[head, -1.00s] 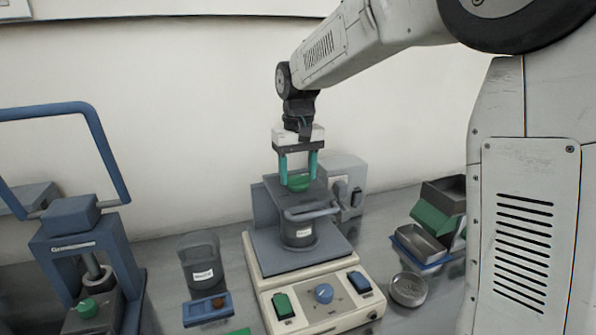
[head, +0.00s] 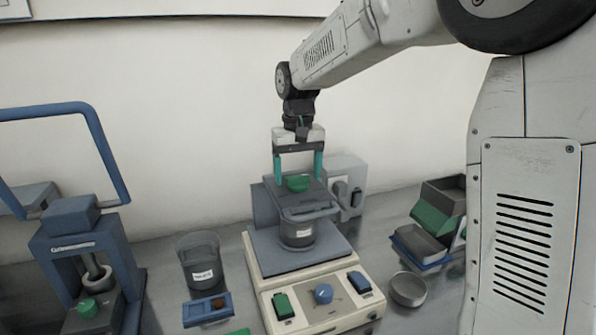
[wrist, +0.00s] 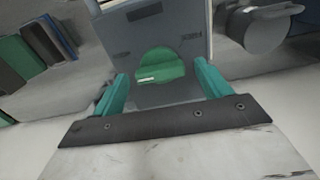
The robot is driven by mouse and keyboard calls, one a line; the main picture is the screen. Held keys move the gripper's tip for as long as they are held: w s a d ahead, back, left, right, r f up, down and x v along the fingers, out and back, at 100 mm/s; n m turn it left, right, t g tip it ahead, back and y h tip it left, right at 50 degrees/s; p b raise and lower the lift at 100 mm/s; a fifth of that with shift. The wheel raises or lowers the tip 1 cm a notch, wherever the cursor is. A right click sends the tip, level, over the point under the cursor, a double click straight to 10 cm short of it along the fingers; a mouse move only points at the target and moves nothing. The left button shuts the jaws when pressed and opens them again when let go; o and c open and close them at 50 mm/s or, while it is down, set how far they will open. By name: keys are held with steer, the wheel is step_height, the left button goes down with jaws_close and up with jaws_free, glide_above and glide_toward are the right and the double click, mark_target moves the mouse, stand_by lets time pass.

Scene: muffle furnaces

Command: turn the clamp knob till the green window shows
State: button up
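The green clamp knob (head: 298,183) sits on top of the dark clamp over the grey labelled jar (head: 298,232) on the cream machine. In the wrist view the green knob (wrist: 160,66) lies between and beyond my fingertips, with a small white mark on its left part. My gripper (head: 298,176) is open above the knob, its teal fingers spread to either side and apart from it. The wrist view also shows my gripper (wrist: 165,85) with a gap on both sides of the knob. I cannot make out a green window.
The machine's front panel has a blue dial (head: 323,293) between two switches. A dark labelled pot (head: 201,260) and a blue tray (head: 207,310) stand to the left, beside a blue press (head: 80,245). A round metal dish (head: 408,289) and stacked trays (head: 420,248) stand to the right.

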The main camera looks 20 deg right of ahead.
mark_target(302, 187)
step_height(302, 187, up, 8)
steer(key=shift+f, duration=0.1)
stand_by(0.4)
steer(key=s+f, duration=0.2)
steer(key=shift+d+f, duration=0.1)
steer(key=shift+f, duration=0.3)
steer(key=s+d+f, duration=0.1)
steer(key=s+f, duration=0.2)
steer(key=s, duration=1.3)
steer(key=s+d+f+t, duration=0.1)
steer(key=s+d+f, duration=0.1)
steer(key=s, duration=1.4)
steer(key=shift+d+f, duration=0.15)
steer(key=shift+f, duration=0.35)
